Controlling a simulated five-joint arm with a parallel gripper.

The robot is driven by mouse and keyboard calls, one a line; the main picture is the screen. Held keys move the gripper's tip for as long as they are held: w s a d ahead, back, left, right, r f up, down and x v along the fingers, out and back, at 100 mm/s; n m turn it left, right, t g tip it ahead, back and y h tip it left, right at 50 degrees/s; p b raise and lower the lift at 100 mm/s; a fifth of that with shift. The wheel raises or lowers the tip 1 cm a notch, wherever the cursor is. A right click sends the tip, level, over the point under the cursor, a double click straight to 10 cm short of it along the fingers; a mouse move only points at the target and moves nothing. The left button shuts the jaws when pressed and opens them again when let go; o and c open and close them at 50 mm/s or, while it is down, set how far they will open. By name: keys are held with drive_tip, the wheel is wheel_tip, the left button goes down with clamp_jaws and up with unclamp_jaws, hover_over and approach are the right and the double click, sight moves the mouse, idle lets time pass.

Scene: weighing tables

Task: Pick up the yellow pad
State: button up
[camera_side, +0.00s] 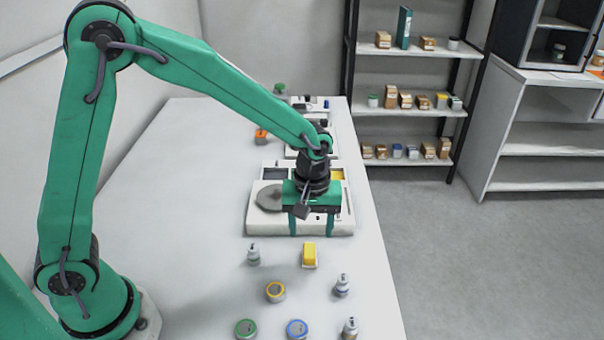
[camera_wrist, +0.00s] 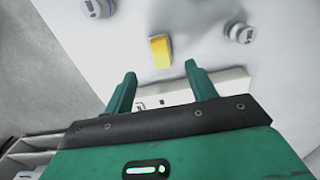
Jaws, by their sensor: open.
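The yellow pad (camera_side: 310,252) is a small block that appears to sit on a pale base on the white table, just in front of the weighing device. In the wrist view the yellow pad (camera_wrist: 160,50) lies beyond the fingertips, roughly centred between them. My gripper (camera_side: 312,230) has two green fingers pointing down over the front of the device, behind the pad. In the wrist view my gripper (camera_wrist: 160,70) is open and empty, with its fingers apart and not touching the pad.
The white weighing device (camera_side: 262,222) with a round grey pan (camera_side: 270,197) stands behind the pad. Small bottles (camera_side: 253,255) (camera_side: 342,286) stand on either side. The table's left side is clear.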

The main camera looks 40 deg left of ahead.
sight(310, 250)
drive_tip(key=shift+a+f, duration=0.1)
drive_tip(key=shift+f, duration=3.8)
drive_tip(key=shift+c, duration=0.5)
drive_tip(key=c, duration=1)
